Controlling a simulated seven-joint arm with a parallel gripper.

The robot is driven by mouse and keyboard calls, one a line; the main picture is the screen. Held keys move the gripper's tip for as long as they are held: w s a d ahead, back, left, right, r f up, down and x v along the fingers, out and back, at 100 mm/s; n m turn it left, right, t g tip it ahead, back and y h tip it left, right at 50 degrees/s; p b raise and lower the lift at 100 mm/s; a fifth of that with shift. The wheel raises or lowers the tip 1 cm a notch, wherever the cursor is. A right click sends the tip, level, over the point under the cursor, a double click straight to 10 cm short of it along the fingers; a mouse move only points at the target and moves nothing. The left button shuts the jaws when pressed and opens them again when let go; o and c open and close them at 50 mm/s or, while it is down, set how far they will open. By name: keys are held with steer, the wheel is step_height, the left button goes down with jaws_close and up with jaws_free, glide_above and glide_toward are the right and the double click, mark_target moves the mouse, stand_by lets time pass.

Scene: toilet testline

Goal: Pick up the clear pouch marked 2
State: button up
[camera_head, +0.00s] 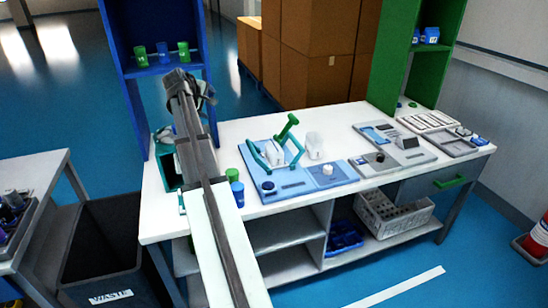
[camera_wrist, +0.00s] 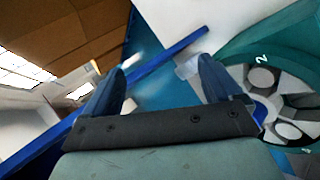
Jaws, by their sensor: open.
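In the wrist view my gripper (camera_wrist: 163,66) has its two blue fingers apart, with nothing clearly held between them. To the right is a teal round holder (camera_wrist: 228,48) with a white "2" on its rim and grey-white compartments with pale round parts. A small translucent patch (camera_wrist: 187,68) shows beside the right finger; I cannot tell whether it is the clear pouch marked 2. In the head view my arm reaches over the left end of the white table. A teal box (camera_head: 168,165) is partly hidden behind it. No pouch can be made out there.
A blue shelf (camera_head: 150,71) with several cups stands behind the arm. Green and blue cups (camera_head: 237,194) stand close right of it. A light-blue fixture (camera_head: 290,187) with a green handle is on the middle of the table (camera_head: 238,131). A dark waste bin (camera_head: 107,250) stands left.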

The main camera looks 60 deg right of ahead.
steer(key=s+d+f+m+y, duration=0.3)
steer(key=s+d+f+m, duration=0.3)
steer(key=s, duration=0.5)
steer(key=m+t+y, duration=0.1)
steer(key=m+y, duration=0.3)
glide_toward(275, 149)
steer(key=x, duration=1.2)
steer(key=shift+w+r, duration=0.1)
steer(key=shift+w, duration=0.05)
steer(key=shift+d, duration=0.1)
steer(key=shift+f, duration=0.45)
steer(key=c, duration=1)
